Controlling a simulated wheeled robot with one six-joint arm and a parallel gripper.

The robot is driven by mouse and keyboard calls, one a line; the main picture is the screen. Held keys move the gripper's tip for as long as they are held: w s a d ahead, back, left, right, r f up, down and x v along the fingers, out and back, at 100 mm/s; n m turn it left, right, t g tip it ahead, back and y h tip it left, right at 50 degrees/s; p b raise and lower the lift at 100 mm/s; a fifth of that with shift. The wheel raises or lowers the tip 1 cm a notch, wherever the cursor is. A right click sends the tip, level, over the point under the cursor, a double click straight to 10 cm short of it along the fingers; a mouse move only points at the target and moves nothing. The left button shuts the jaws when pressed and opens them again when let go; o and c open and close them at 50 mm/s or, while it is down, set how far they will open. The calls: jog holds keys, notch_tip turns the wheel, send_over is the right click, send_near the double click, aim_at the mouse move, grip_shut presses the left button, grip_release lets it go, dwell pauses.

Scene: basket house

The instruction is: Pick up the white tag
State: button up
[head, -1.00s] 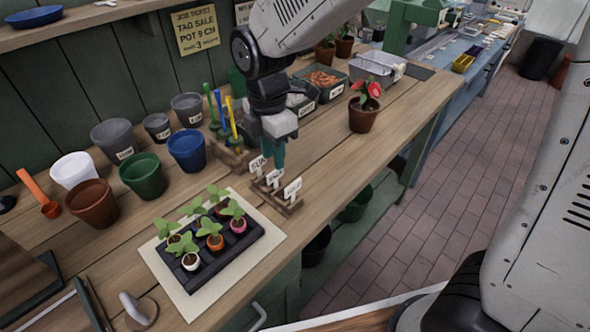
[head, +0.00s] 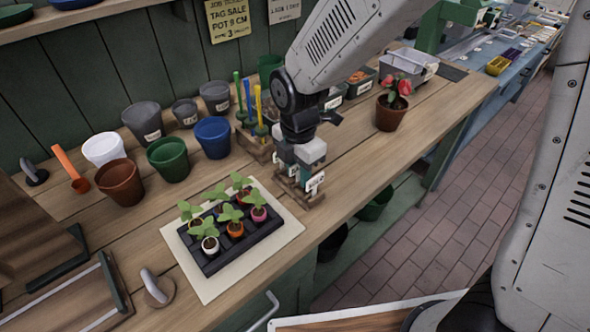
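The small wooden tag rack (head: 303,196) stands on the bench to the right of the seedling tray. One white tag with dark lettering (head: 315,183) shows upright at its right end. The other tags in the rack are mostly hidden behind my gripper.
A black tray of potted seedlings (head: 236,236) lies on a pale mat (head: 207,284) at the left. A wooden tool holder (head: 254,146) stands close behind my gripper. A red-flowered pot (head: 391,112) is to the right. Bare bench lies between rack and flowerpot.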

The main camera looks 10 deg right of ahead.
jog(key=shift+c, duration=0.2)
grip_shut()
